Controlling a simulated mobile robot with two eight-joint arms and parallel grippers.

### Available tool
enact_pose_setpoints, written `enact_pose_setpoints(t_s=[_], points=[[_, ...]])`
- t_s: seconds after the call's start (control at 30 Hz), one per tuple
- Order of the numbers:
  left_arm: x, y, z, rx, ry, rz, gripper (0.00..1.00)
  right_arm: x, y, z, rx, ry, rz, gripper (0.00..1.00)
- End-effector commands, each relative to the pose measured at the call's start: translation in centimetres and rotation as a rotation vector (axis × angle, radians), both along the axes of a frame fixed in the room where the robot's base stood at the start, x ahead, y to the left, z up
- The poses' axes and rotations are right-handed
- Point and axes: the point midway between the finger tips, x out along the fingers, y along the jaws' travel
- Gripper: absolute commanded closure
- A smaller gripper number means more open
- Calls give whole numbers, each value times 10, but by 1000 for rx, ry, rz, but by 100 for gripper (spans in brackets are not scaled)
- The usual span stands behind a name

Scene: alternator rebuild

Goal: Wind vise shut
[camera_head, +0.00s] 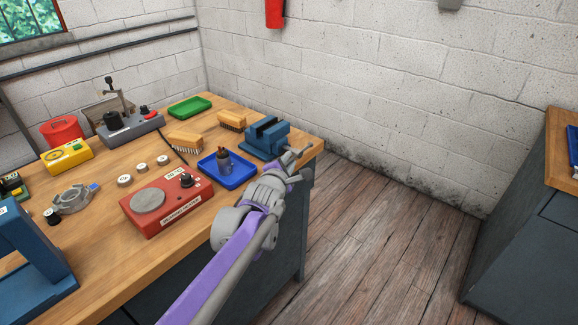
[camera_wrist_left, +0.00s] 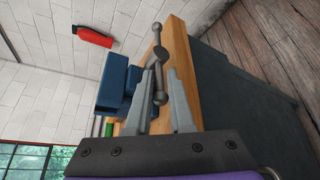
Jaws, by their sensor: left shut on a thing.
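The blue vise (camera_head: 267,145) sits at the far right corner of the wooden workbench. A dark gap shows between its jaws. Its grey handle (camera_wrist_left: 156,42), a bar with ball ends, sticks out at the bench edge in the left wrist view. My left gripper (camera_head: 293,165) is at the handle in front of the vise. In the left wrist view its fingers (camera_wrist_left: 161,78) are shut on the lower part of the handle bar. The vise body (camera_wrist_left: 112,82) is just left of the fingers there. My right gripper is not in view.
A blue tray (camera_head: 245,180) with a dark cylindrical part stands left of my gripper. Brushes (camera_head: 232,120), a green tray (camera_head: 190,106) and a red device (camera_head: 165,203) are also on the bench (camera_head: 108,272). Open floor lies to the right.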

Motion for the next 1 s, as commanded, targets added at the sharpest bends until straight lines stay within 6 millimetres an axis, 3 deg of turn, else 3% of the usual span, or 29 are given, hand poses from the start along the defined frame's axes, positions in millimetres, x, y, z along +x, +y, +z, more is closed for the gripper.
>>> enact_pose_setpoints(t_s=[0.7,0.73,0.83,1.0], points=[[0,0,1,17,26,0,100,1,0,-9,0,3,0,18],[0,0,1,17,26,0,77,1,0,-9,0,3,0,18],[0,0,1,17,25,0,59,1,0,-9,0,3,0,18],[0,0,1,17,24,-1,59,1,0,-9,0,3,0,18]])
